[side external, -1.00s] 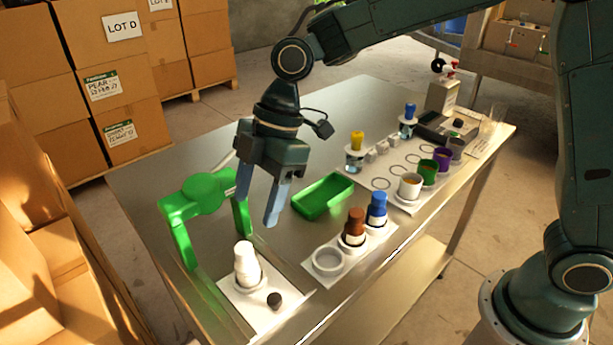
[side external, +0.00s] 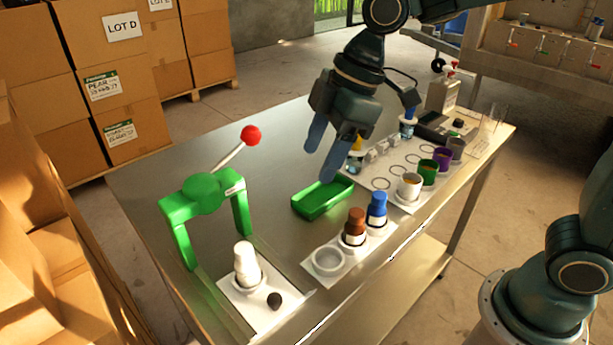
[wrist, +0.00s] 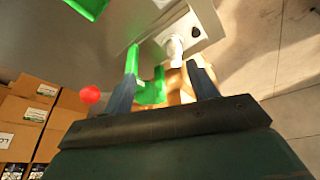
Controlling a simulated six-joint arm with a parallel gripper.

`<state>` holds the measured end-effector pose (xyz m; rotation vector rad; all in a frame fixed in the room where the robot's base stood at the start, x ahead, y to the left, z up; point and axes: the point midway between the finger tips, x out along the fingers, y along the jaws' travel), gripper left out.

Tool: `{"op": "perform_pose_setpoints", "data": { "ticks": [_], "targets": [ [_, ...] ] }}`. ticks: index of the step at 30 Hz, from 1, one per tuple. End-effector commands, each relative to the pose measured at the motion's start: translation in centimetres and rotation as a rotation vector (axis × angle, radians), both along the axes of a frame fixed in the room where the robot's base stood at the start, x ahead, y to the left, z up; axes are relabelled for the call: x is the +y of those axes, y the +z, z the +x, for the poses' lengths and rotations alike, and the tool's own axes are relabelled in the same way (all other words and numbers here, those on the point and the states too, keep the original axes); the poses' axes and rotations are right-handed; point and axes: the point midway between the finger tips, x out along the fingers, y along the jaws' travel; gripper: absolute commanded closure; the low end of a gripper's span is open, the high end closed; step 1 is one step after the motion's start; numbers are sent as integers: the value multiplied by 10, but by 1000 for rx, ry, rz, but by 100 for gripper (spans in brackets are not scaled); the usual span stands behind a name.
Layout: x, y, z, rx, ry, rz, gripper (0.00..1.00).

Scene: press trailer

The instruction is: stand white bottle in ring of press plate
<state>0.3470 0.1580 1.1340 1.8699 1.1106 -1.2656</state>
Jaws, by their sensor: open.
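The white bottle (side external: 246,262) stands upright on the white press plate (side external: 262,304), in front of the green press (side external: 203,198). A dark ring shows around its lower part, so it appears to stand in the plate's ring. A dark knob or cap (side external: 274,300) lies on the plate beside it. My gripper (side external: 319,163) is open and empty, raised above the table near the green tray, well away from the bottle. The wrist view also shows the white bottle (wrist: 175,50) beyond my open fingers (wrist: 160,90).
The press lever with its red ball (side external: 251,135) sticks up to the right of the press. A green tray (side external: 322,199) lies mid-table. A white rack (side external: 327,262) holds brown (side external: 355,226) and blue (side external: 376,208) bottles. Cups and droppers stand behind on the right.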

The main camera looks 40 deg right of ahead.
Motion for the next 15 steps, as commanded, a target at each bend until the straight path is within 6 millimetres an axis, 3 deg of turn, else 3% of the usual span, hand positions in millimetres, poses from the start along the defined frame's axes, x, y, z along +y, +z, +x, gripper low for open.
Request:
{"op": "perform_pose_setpoints", "data": {
  "ticks": [6,15],
  "targets": [
    [-46,20,-35,-23,-258,2,41],
    [-101,28,-90,-53,-612,27,41]
  ]
}}
